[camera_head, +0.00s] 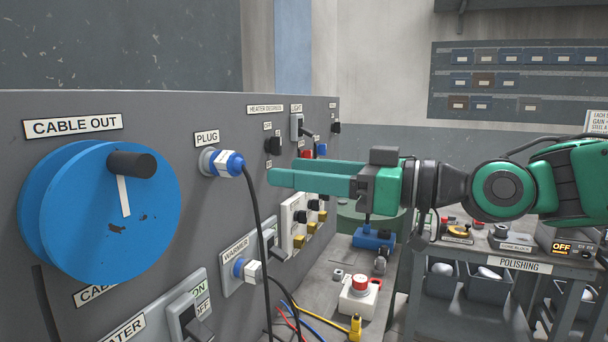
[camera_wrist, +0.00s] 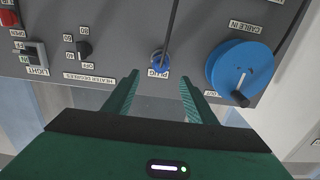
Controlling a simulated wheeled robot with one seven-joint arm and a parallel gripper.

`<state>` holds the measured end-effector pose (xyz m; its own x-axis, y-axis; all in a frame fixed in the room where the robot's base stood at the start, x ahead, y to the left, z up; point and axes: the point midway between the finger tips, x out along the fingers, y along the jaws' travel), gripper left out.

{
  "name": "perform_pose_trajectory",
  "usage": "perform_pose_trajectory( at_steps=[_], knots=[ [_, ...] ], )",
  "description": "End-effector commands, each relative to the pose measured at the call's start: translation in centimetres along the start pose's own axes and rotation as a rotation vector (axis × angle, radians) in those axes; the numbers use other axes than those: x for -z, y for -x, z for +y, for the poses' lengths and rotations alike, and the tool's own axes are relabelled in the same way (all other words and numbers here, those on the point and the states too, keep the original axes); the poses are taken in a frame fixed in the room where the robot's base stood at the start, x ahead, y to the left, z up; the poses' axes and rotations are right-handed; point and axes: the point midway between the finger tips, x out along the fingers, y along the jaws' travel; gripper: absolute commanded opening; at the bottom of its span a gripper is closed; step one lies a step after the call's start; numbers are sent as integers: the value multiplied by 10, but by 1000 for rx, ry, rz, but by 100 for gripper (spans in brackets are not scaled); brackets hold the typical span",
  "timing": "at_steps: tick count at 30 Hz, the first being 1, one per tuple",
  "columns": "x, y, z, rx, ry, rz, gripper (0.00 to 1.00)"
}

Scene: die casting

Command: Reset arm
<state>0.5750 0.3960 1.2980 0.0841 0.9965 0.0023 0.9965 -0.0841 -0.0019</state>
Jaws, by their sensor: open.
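My gripper (camera_head: 275,177) is open and empty in the head view. Its green fingers point left toward the grey control panel (camera_head: 75,190), just right of the blue-and-white plug (camera_head: 226,163) in the socket labelled PLUG. In the wrist view my gripper (camera_wrist: 159,80) shows two spread fingers with nothing between them. The plug (camera_wrist: 160,60) lies beyond the gap, with its dark cable running up in the picture. My arm reaches in from the right side of the head view. Contact between the fingers and the panel cannot be seen.
A large blue CABLE OUT wheel (camera_head: 100,212) with a dark handle stands out from the panel. A second plug (camera_head: 247,270) sits at WARMER, with cables hanging down. Switches, a red-button box (camera_head: 359,296) and the POLISHING bench (camera_head: 520,266) are nearby.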

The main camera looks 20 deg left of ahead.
Motion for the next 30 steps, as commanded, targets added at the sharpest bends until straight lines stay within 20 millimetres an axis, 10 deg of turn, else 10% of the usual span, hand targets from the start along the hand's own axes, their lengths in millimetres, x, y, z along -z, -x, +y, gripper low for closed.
perform_pose_trajectory(
  at_steps=[11,17,30],
  knots=[
    [-1,0,1,-3,0,-3,51],
    [-34,28,34,-112,-21,-123,51],
    [-184,246,127,-669,-334,-630,51]
  ],
)
